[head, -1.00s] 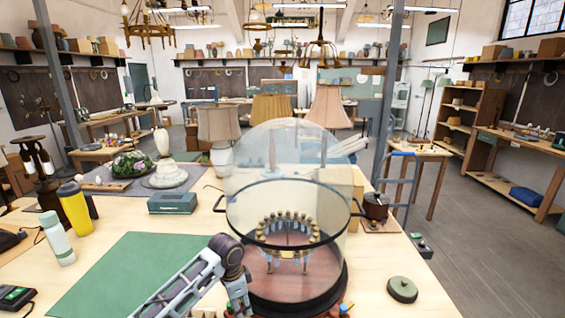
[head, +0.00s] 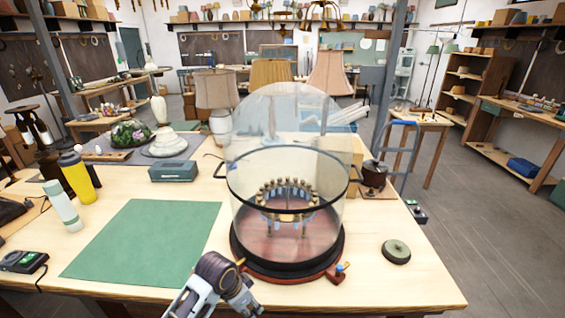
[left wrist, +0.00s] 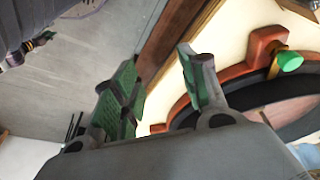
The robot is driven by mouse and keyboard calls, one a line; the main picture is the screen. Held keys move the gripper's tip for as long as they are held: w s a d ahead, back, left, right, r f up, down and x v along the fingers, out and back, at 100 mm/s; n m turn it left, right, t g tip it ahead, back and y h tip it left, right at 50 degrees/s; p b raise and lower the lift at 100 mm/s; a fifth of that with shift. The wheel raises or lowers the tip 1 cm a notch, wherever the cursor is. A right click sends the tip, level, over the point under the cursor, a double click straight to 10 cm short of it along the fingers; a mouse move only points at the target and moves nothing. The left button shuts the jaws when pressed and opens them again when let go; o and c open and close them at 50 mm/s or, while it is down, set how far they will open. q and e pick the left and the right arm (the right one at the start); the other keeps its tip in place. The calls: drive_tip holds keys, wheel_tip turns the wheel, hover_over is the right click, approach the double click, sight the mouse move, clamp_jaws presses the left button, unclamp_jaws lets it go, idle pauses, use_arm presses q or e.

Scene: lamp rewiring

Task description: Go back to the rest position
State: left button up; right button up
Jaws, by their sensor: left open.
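My left arm comes in at the bottom centre of the head view, with its wrist at the front table edge. Its fingers are hidden or cut off there. In the left wrist view my left gripper (left wrist: 165,88) is open, with green-padded fingers apart and nothing between them. It is by the table's edge, close to the red-brown base (left wrist: 262,55) of the glass-domed stand. In the head view that stand (head: 290,255) has a dark round base, a clear glass cylinder and a ring of small brass-topped parts inside. My right gripper is not in view.
A green mat (head: 145,240) lies left of the stand. A round green lid (head: 396,251) lies at right. Floor shows beyond the table's right edge.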

use_arm(q)
drive_tip(key=s+a+n+t+y, duration=0.2)
drive_tip(key=s+a+n, duration=0.5)
drive_tip(key=s+a, duration=0.6)
drive_tip(key=s+f+g+b, duration=0.1)
drive_tip(key=s+f, duration=0.1)
drive_tip(key=f, duration=1.5)
drive_tip(key=s+f+g+b, duration=0.1)
drive_tip(key=s+f, duration=0.1)
drive_tip(key=f, duration=1.6)
drive_tip(key=s+a+f+g+b, duration=0.1)
drive_tip(key=s+a+f+b, duration=0.1)
drive_tip(key=s+f, duration=1.9)
drive_tip(key=shift+s+a+y, duration=0.3)
drive_tip(key=shift+s+a, duration=0.1)
drive_tip(key=shift+a, duration=0.25)
drive_tip(key=shift+f, duration=0.1)
